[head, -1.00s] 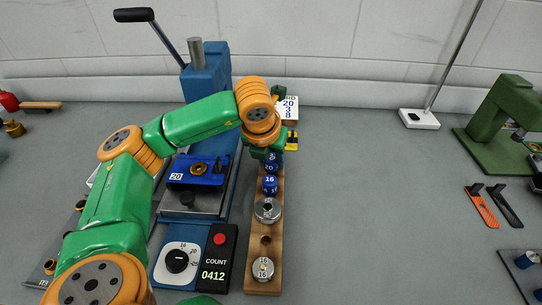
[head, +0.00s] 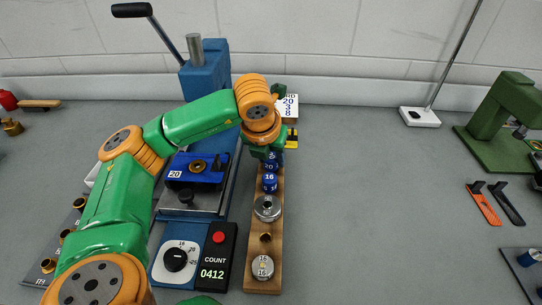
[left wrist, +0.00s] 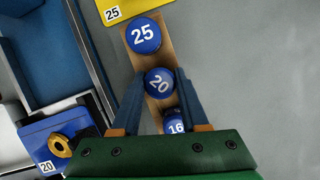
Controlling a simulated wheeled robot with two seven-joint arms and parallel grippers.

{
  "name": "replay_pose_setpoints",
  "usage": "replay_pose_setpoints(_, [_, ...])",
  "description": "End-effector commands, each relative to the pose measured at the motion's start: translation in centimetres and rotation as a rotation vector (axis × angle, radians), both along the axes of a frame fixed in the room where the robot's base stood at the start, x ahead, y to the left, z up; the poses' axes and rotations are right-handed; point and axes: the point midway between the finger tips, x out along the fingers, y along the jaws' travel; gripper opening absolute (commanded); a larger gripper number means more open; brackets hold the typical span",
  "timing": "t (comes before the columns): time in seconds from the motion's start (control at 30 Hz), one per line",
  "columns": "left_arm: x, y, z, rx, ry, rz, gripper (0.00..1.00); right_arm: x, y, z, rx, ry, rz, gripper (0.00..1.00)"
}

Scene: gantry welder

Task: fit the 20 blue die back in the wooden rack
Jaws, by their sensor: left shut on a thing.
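The 20 blue die (left wrist: 159,83) is a round blue piece with a white 20, between the two fingers of my left gripper (left wrist: 160,100) in the left wrist view. In the head view the left gripper (head: 268,150) is over the far part of the wooden rack (head: 276,236), shut on the 20 die (head: 269,166). The die is in line with the rack, between the 25 blue die (left wrist: 143,36) and the 16 blue die (head: 270,181). I cannot tell whether it is fully seated. My right gripper is not in view.
Left of the rack stands a blue press (head: 208,70) with a blue block (head: 185,178) labelled 20 and a counter (head: 212,262). Silver round pieces (head: 267,207) sit on the rack's near part. A yellow 25 block (left wrist: 120,10) lies beyond.

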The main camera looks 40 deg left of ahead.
Motion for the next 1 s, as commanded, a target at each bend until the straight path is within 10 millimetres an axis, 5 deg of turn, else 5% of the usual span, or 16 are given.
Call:
replay_pose_setpoints(0.3, [0.0,0.0,-0.8,0.0,0.0,0.0,0.0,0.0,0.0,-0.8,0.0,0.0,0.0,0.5])
replay_pose_setpoints(0.33, [0.0,0.0,-0.7,0.0,0.0,0.0,0.47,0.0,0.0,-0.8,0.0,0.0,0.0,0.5])
replay_pose_setpoints(0.47, [0.0,0.0,-0.6,0.0,0.0,0.0,0.79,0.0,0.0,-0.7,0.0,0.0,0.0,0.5])
replay_pose_setpoints(0.77, [-0.1,0.0,-0.4,0.0,-0.001,0.0,0.79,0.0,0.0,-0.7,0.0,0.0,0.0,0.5])
replay_pose_setpoints(1.0, [-1.7,-0.6,4.0,0.0,-0.006,-0.001,0.79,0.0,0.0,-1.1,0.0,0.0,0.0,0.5])
